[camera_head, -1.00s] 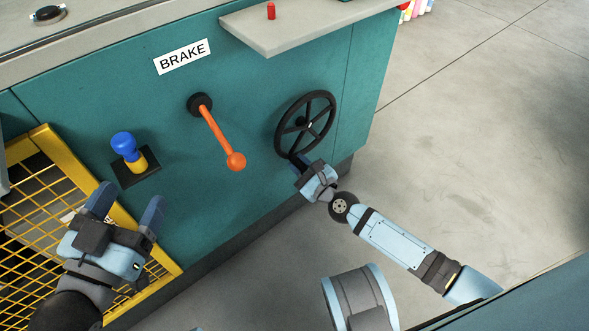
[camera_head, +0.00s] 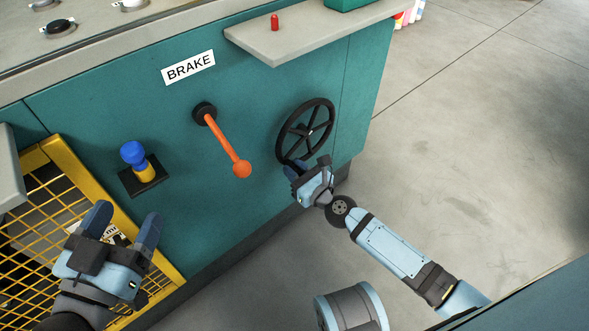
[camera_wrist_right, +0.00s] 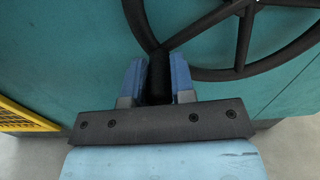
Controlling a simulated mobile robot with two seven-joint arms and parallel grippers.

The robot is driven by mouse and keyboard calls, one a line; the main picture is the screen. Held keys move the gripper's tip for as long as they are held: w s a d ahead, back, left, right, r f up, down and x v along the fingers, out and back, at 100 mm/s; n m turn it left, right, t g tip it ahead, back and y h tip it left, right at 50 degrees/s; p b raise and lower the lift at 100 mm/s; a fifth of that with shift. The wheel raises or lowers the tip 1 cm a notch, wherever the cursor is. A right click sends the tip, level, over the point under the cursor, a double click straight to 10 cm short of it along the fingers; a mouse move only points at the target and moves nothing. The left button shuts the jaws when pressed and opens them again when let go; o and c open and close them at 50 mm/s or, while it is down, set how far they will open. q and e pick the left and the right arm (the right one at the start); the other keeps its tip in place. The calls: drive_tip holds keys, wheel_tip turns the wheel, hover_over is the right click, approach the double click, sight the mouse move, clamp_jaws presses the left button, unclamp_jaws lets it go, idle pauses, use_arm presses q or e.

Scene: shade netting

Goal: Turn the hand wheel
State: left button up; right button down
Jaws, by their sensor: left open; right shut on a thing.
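The black hand wheel (camera_head: 281,138) with spokes is mounted upright on the teal machine panel in the head view. My right gripper (camera_head: 295,165) is at the lower left part of its rim. In the right wrist view the wheel's rim (camera_wrist_right: 208,24) runs across the top, and my right gripper (camera_wrist_right: 160,82) is shut on a dark upright piece at the rim, likely the wheel's handle. The jaws partly hide that piece. My left gripper (camera_head: 123,222) is open and empty at the lower left, in front of the yellow mesh and away from the wheel.
An orange lever (camera_head: 222,142) hangs below the BRAKE sign (camera_head: 188,67), left of the wheel. A blue and yellow knob (camera_head: 134,155) sits further left. A grey shelf (camera_head: 290,44) juts out above the wheel. A yellow mesh cage (camera_head: 58,155) stands at the left.

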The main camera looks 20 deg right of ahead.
drive_tip(key=shift+s+f, duration=0.1)
drive_tip(key=shift+s, duration=0.05)
drive_tip(key=c, duration=1)
unclamp_jaws()
drive_tip(key=shift+s+d, duration=0.15)
drive_tip(key=shift+s, duration=0.15)
use_arm(q)
drive_tip(key=shift+w+a+r+m+b, duration=0.1)
drive_tip(key=shift+w+a+m+b, duration=0.1)
drive_tip(key=shift+m+b, duration=0.4)
use_arm(e)
drive_tip(key=v, duration=1.3)
use_arm(q)
drive_tip(key=shift+d, duration=0.1)
